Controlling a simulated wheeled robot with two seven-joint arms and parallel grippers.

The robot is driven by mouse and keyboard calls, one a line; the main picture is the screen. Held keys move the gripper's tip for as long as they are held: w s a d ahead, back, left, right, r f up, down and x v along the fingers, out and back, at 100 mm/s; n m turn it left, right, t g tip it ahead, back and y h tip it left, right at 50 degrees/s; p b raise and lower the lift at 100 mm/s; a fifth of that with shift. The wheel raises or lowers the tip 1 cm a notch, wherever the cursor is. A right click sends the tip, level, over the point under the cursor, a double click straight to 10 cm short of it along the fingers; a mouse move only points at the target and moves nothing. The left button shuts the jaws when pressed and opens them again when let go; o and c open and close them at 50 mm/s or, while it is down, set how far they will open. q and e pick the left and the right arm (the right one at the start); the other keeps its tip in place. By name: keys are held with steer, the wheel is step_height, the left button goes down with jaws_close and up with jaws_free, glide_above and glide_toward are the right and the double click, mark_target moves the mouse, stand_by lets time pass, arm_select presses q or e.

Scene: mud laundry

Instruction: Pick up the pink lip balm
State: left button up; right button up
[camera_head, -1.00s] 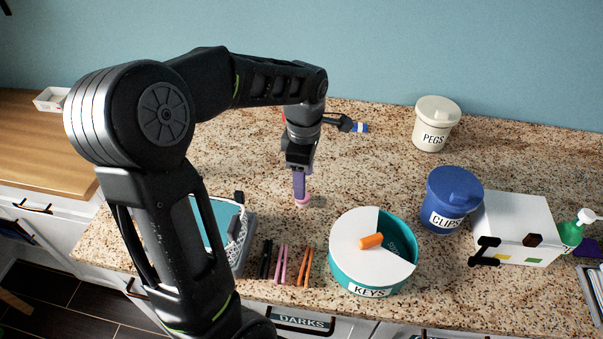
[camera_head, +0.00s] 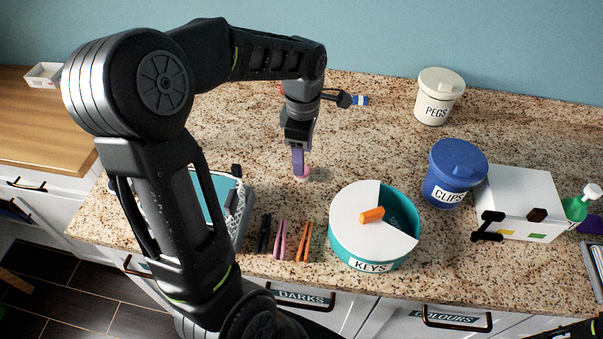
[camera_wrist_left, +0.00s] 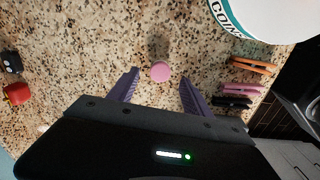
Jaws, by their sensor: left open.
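The pink lip balm (camera_head: 303,177) stands on the speckled counter, just below the purple fingers of my left gripper (camera_head: 299,170) in the head view. In the left wrist view the lip balm (camera_wrist_left: 160,71) shows as a pink round top between and slightly beyond the fingertips of my left gripper (camera_wrist_left: 157,78). The two fingers are apart, with bare counter showing on both sides of the lip balm. The fingers partly cover the lip balm in the head view. My right gripper is not seen.
Black, pink and orange pegs (camera_head: 304,241) lie in front. A teal KEYS tin (camera_head: 345,236) is to the right, then the blue CLIPS jar (camera_head: 446,181) and white box (camera_head: 522,198). A basket (camera_head: 241,222) is partly behind my arm. The PEGS jar (camera_head: 434,104) stands behind.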

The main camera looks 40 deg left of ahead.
arm_select(q)
step_height(320, 180, down, 5)
steer(key=b, duration=0.4)
steer(key=shift+f, duration=0.15)
steer(key=shift+s, duration=0.1)
jaws_close()
stand_by(0.7)
